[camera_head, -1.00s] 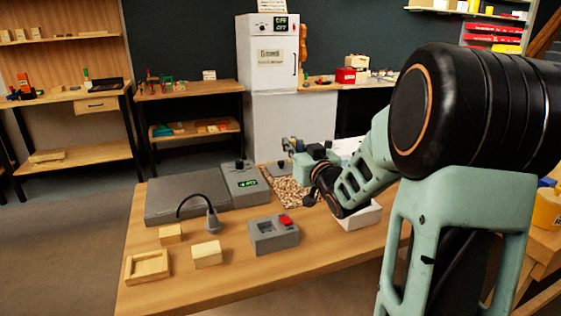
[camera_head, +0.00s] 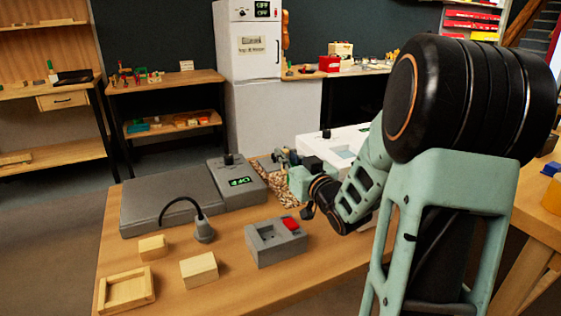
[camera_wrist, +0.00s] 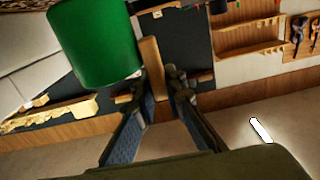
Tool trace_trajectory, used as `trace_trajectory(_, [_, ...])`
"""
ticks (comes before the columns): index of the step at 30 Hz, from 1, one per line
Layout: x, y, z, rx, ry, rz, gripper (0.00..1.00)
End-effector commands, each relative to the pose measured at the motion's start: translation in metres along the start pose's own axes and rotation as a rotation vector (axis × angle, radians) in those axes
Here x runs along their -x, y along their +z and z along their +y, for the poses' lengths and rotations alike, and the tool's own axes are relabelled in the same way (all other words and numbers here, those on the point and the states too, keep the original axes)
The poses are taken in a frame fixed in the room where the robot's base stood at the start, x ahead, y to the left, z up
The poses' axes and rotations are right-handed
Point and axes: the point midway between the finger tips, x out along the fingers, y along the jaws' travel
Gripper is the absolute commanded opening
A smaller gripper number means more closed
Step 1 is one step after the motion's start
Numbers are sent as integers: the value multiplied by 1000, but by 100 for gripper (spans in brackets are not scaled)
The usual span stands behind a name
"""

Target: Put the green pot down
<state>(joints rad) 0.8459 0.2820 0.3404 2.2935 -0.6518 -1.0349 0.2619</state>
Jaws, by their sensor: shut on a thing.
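The green pot (camera_wrist: 95,42) fills the upper left of the wrist view, tilted in the picture. A tan, wood-coloured bar stands beside it, between my fingers, and looks like its handle. My gripper (camera_wrist: 162,88) is shut on it, with one finger on each side of the bar. In the head view, my wrist hangs over the back right of the wooden bench (camera_head: 222,262). The pot cannot be made out there; my arm hides part of that area.
The bench holds a grey slab (camera_head: 160,206), a grey control box (camera_head: 237,183) reading OFF, a lamp (camera_head: 204,232), two wooden blocks, a wooden tray (camera_head: 127,290) and a grey box with a red button (camera_head: 276,242). A white machine (camera_head: 330,146) stands behind my wrist. The bench's front middle has bare room.

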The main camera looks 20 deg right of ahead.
Motion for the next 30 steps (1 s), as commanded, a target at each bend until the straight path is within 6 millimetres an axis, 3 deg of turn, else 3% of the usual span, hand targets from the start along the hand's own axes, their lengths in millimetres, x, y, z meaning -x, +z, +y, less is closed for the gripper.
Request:
trace_trajectory(1, [4,11,2,1,2,2,0])
trace_trajectory(3, [6,15,2,1,0,2,0])
trace_trajectory(14, [7,16,2,2,0,3,0])
trace_trajectory(15, [7,17,2,2,0,2,12])
trace_trajectory(20, [7,16,2,1,0,2,28])
trace_trajectory(30, [7,12,2,1,0,2,28])
